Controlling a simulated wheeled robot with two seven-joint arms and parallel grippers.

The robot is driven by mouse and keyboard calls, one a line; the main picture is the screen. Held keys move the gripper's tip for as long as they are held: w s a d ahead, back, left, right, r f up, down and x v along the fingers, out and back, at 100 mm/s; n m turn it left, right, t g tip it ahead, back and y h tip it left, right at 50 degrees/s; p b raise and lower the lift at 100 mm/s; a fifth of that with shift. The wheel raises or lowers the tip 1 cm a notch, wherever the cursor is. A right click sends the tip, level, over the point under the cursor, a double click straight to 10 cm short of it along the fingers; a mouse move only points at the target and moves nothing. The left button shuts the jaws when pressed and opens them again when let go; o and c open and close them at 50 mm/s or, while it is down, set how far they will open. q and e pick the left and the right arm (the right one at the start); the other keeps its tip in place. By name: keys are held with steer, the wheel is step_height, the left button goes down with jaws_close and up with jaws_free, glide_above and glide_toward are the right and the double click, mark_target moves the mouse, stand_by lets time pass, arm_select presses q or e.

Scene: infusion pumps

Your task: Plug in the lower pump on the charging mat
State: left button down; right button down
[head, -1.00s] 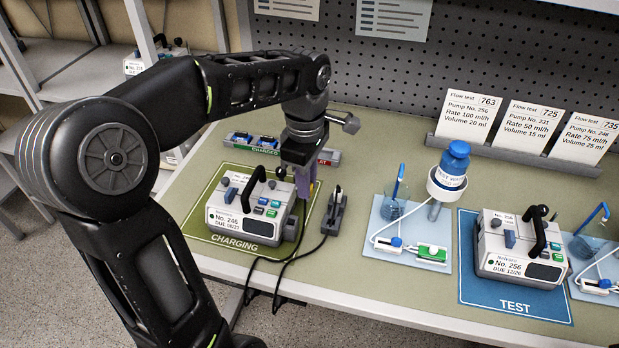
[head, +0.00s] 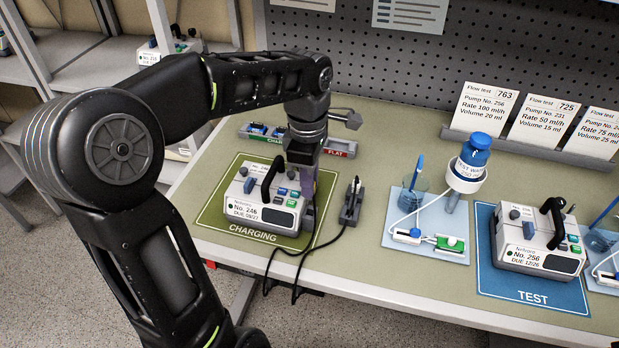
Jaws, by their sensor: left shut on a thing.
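A white pump, No. 246 (head: 240,209), with a black handle stands on the green charging mat (head: 222,225). My left gripper (head: 308,192) is low at the pump's right side, pointing down. It is shut on a charging plug that is mostly hidden by the purplish fingers; a black cable (head: 312,236) hangs from there. I cannot tell whether the plug touches the pump's socket. A dark plug holder (head: 351,206) stands to the right of the mat with another plug upright in it. My right gripper is not in view.
Behind the mat lies a grey tray with a red FLAT label (head: 340,150). To the right are a pale blue mat with a beaker and bottle (head: 472,155), and pump No. 256 (head: 535,243) on the blue test mat (head: 490,270). Cables droop over the table's front edge.

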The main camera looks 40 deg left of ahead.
arm_select(q)
steer(key=shift+f+b, duration=1.25)
steer(key=shift+f, duration=0.75)
steer(key=shift+f+b, duration=1)
steer(key=shift+f, duration=0.1)
stand_by(0.9)
steer(key=c, duration=1.3)
jaws_free()
steer(key=shift+o, duration=0.7)
steer(key=o, duration=0.3)
steer(key=shift+r, duration=0.1)
